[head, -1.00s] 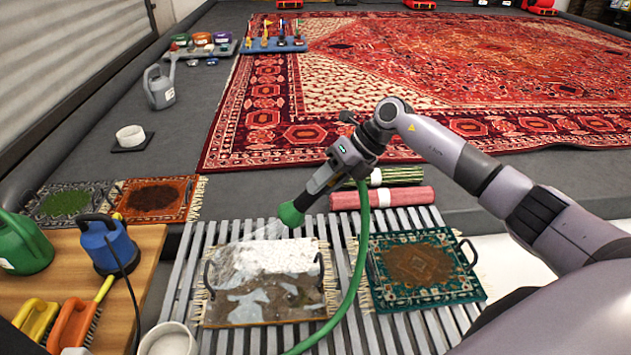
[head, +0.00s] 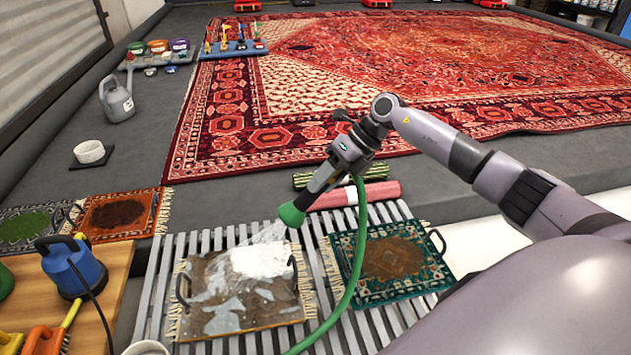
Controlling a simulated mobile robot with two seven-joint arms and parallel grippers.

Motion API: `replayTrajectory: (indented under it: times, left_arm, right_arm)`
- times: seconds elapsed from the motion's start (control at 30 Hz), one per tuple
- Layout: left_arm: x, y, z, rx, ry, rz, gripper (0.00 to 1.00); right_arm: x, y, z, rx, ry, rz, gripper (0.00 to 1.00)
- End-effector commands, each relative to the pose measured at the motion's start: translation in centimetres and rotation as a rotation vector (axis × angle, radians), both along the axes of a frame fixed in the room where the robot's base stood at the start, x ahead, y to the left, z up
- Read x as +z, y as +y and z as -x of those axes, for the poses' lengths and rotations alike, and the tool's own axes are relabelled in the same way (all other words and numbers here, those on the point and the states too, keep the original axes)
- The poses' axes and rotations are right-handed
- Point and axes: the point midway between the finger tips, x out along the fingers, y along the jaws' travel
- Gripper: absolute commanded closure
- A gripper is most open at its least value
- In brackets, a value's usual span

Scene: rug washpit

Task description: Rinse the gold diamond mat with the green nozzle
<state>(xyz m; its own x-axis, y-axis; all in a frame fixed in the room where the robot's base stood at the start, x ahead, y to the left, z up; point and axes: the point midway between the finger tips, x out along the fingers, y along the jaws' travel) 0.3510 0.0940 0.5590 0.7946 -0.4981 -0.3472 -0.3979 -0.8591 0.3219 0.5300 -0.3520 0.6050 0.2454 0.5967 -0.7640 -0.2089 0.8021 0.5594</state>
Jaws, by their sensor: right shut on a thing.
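My right gripper (head: 334,168) is shut on the green nozzle (head: 291,213), whose green hose (head: 358,262) hangs down beside the mat. The nozzle points down and left above the far right part of a small mat and sprays a pale fan of water. The mat (head: 222,284) lies on the slatted rack, with a fringe and a dark handle at each side. White foam (head: 260,261) covers its far right part, and paler wet patches and brown dirt show elsewhere. Its pattern is hidden, with a gold edge showing at the near side. My left gripper is out of view.
A green patterned mat (head: 345,255) with brown dirt lies to the right on the slatted rack (head: 160,292). Rolled rugs (head: 357,195) lie behind. A wooden bench (head: 100,290) with a blue pump (head: 72,266) and brushes is at left.

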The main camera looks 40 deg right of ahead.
Motion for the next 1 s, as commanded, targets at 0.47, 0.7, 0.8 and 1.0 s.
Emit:
replayTrajectory:
  times: [0.47, 0.7, 0.8, 1.0]
  left_arm:
    - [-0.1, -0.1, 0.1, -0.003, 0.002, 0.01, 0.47]
    - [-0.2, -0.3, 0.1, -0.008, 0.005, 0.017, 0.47]
    - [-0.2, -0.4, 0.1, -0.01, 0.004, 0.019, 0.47]
    - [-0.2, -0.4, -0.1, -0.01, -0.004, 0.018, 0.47]
  right_arm:
    - [0.1, -3.2, 1.3, -0.003, -0.003, -0.001, 0.91]
    - [0.1, -4.7, 1.9, -0.002, -0.002, -0.001, 0.91]
    - [0.1, -5.4, 2.2, -0.003, -0.002, 0.0, 0.91]
    - [0.0, -6.7, 2.7, -0.003, -0.003, 0.0, 0.91]
